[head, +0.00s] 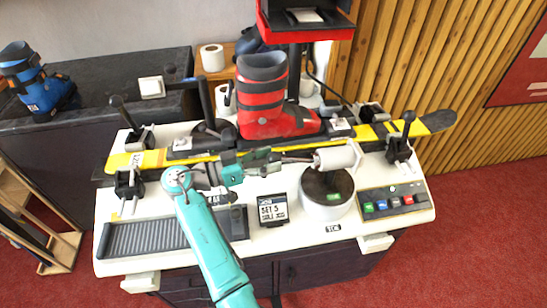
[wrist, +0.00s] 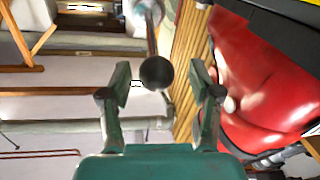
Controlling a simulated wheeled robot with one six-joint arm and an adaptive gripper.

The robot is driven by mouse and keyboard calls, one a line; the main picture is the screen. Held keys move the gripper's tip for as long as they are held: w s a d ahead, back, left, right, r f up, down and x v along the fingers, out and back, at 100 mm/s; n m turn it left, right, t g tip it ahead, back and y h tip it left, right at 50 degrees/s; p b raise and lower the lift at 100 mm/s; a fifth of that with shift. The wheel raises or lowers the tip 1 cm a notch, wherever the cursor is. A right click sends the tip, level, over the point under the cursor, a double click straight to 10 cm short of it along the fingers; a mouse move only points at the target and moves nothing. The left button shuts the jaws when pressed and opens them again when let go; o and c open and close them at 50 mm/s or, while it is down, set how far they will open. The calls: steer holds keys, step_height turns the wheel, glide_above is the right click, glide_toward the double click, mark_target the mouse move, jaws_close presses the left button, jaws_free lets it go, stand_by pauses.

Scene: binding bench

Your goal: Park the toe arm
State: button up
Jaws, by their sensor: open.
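My gripper (head: 276,158) reaches right across the front of the bench, below the red ski boot (head: 262,98). In the wrist view my gripper (wrist: 160,80) is open. A dark round knob (wrist: 157,72) shows between its fingers, with a gap on both sides; how deep it sits cannot be told. In the head view a thin rod (head: 298,159) runs from my fingertips to a pale cylinder (head: 338,157) above a round black-topped stand (head: 326,187). This looks like the toe arm, but no label confirms it. The knob is hidden by my fingers in the head view.
Black-handled clamps (head: 400,145) stand at the ski's ends. A small display (head: 272,209) and a button panel (head: 393,201) are at the front. A ribbed tray (head: 150,238) lies front left.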

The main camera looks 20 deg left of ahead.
steer(key=v, duration=1)
steer(key=shift+s+a, duration=0.1)
steer(key=shift+s, duration=0.05)
